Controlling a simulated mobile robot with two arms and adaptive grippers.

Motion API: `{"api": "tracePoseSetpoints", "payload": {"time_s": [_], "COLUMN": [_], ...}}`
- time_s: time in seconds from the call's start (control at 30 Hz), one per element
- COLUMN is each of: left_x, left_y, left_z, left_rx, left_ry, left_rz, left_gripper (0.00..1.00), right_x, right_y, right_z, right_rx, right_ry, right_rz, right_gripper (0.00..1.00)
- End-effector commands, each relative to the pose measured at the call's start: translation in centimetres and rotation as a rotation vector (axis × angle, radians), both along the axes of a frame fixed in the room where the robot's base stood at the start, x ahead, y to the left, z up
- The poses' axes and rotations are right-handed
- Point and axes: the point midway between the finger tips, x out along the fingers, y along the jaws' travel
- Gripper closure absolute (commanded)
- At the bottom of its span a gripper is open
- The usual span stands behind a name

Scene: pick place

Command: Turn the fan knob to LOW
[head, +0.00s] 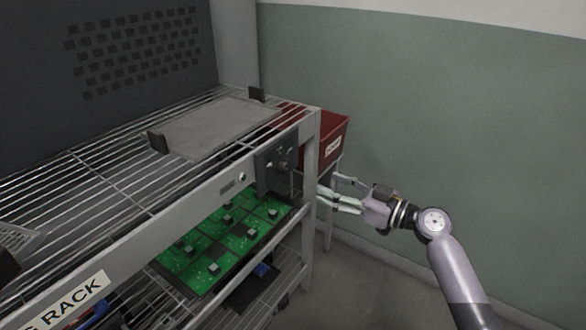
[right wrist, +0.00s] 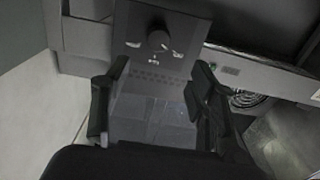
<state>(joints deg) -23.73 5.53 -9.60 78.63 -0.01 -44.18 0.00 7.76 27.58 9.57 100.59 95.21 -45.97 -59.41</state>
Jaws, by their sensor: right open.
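The fan knob (right wrist: 158,40) is a dark round knob on a dark square control panel (right wrist: 135,55) in the right wrist view. Small pale labels sit left, right and below it, too blurred to read. In the head view the panel (head: 268,176) is mounted at the right end of the rack's front rail, and the knob is small there. My right gripper (head: 330,187) is open and empty, to the right of the panel and slightly lower. In the right wrist view its fingers (right wrist: 160,72) are apart below the knob, not touching it.
The wire rack (head: 130,215) fills the left, with a grey tray (head: 215,128) on top and green circuit boards (head: 215,250) on a lower shelf. A red bin (head: 336,130) stands behind the rack's right post (head: 309,200). The floor and wall on the right are clear.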

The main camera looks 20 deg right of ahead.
Motion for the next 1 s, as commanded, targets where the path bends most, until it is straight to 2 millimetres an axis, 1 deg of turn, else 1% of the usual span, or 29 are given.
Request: {"api": "tracePoseSetpoints", "payload": {"time_s": [0.03, 0.3, 0.5, 0.7, 1.0], "left_x": [-0.5, -2.7, -3.8, -4.2, -4.3], "left_y": [0.0, 0.4, 0.6, 0.7, 0.7], "left_z": [-0.3, -2.4, -3.3, -3.7, -3.8], "left_rx": [0.0, 0.002, 0.003, 0.004, 0.004], "left_ry": [0.006, 0.021, 0.027, 0.029, 0.03], "left_rz": [-0.001, -0.005, -0.006, -0.007, -0.008], "left_gripper": [1.0, 1.0, 1.0, 1.0, 1.0], "right_x": [0.9, 5.6, 8.2, 9.4, 9.6], "right_y": [0.8, 4.4, 6.4, 7.3, 7.5], "right_z": [0.4, 0.3, 0.1, 0.0, -0.1], "right_rx": [0.003, 0.003, 0.002, -0.001, -0.001], "right_ry": [-0.002, 0.0, 0.002, 0.001, 0.002], "right_rz": [0.002, 0.0, 0.0, -0.001, -0.001], "right_gripper": [0.46, 0.46, 0.46, 0.46, 0.46]}}
